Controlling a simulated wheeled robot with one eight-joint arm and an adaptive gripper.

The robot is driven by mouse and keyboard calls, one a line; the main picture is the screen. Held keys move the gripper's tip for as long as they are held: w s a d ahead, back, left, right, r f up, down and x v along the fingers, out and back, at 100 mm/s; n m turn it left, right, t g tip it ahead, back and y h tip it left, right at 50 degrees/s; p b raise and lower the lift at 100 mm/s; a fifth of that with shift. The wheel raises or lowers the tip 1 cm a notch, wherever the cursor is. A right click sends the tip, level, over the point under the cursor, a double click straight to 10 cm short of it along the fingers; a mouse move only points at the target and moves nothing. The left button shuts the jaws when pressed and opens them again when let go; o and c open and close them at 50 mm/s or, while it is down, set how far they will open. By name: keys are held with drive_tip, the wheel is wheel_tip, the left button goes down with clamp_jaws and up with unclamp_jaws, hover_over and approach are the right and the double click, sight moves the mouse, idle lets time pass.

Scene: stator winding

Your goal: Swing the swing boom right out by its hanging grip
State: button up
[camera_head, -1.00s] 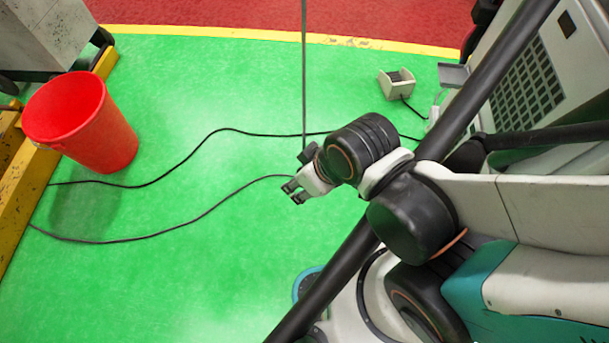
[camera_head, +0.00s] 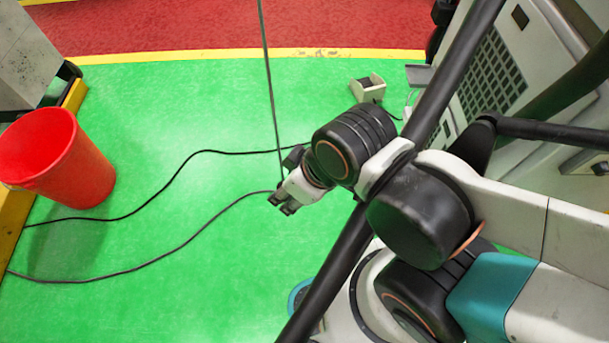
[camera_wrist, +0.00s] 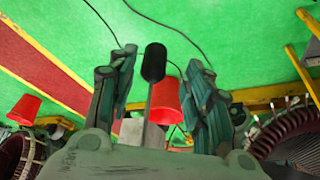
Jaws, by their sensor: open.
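A thin dark hanging line (camera_head: 270,85) runs down from the top edge of the head view to beside my gripper (camera_head: 283,203). In the wrist view a black rounded grip (camera_wrist: 155,62) on a grey rod shows between the two fingers of my gripper (camera_wrist: 161,66). The fingers are spread on either side of it, with visible gaps, so it is not clamped. How deep it sits between them I cannot tell. In the head view my wrist partly hides the line's lower end. I cannot make out the swing boom for sure.
A red bucket (camera_head: 62,158) stands on the left by a yellow rail (camera_head: 12,218). Black cables (camera_head: 145,262) lie across the green floor. A small pale box (camera_head: 368,88) and a grey cabinet (camera_head: 500,75) stand right. The floor left of my gripper is otherwise clear.

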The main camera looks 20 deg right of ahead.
drive_tip(key=v, duration=0.7)
idle(0.3)
idle(0.5)
drive_tip(key=w+d+f+m+t+h+b, duration=0.2)
drive_tip(key=w+d+f+m+b, duration=0.5)
drive_tip(key=w+d+b, duration=0.4)
drive_tip(key=shift+w+t+h+b, duration=0.3)
drive_tip(key=shift+w+t+b, duration=0.2)
drive_tip(key=shift+t, duration=0.2)
